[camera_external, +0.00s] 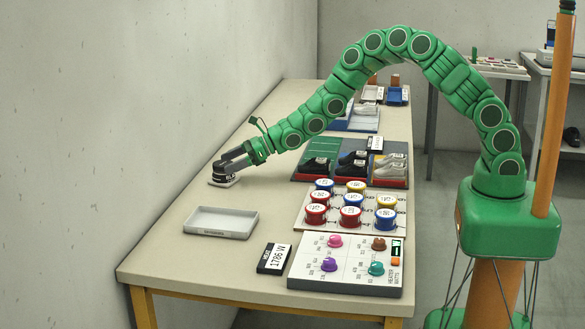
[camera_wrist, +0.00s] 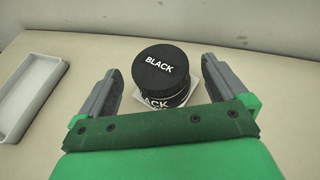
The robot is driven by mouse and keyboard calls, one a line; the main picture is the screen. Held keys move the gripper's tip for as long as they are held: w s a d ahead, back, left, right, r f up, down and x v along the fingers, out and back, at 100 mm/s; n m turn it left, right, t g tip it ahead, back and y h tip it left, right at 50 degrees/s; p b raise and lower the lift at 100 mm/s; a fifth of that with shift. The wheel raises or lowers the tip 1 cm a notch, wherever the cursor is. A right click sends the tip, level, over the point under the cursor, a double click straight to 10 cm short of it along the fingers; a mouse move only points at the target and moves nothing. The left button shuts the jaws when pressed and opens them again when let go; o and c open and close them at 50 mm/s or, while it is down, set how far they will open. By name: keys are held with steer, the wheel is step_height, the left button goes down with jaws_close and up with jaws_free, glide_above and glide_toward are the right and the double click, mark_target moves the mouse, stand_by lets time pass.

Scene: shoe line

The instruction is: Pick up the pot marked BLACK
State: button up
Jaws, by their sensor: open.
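The pot marked BLACK (camera_wrist: 160,72) is a round dark pot with white lettering on its lid and side. It stands upright on a small white square (camera_wrist: 196,96). In the external view the pot (camera_external: 223,172) is at the left side of the table, near the wall, partly hidden by my gripper. My gripper (camera_wrist: 161,80) is open, with one grey finger on each side of the pot and a visible gap on both sides. In the external view my gripper (camera_external: 228,163) reaches the pot from the right.
An empty pale tray (camera_external: 221,222) lies nearer the table's front, left of the pot in the wrist view (camera_wrist: 32,92). Several coloured pots stand on a white board (camera_external: 312,228) to the right. A knob panel (camera_external: 345,285) and a label block (camera_external: 273,258) are at the front.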

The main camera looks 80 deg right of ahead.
mark_target(218, 169)
steer(key=x, duration=0.3)
steer(key=shift+f, duration=0.3)
steer(key=shift+x, duration=0.75)
steer(key=c, duration=1.7)
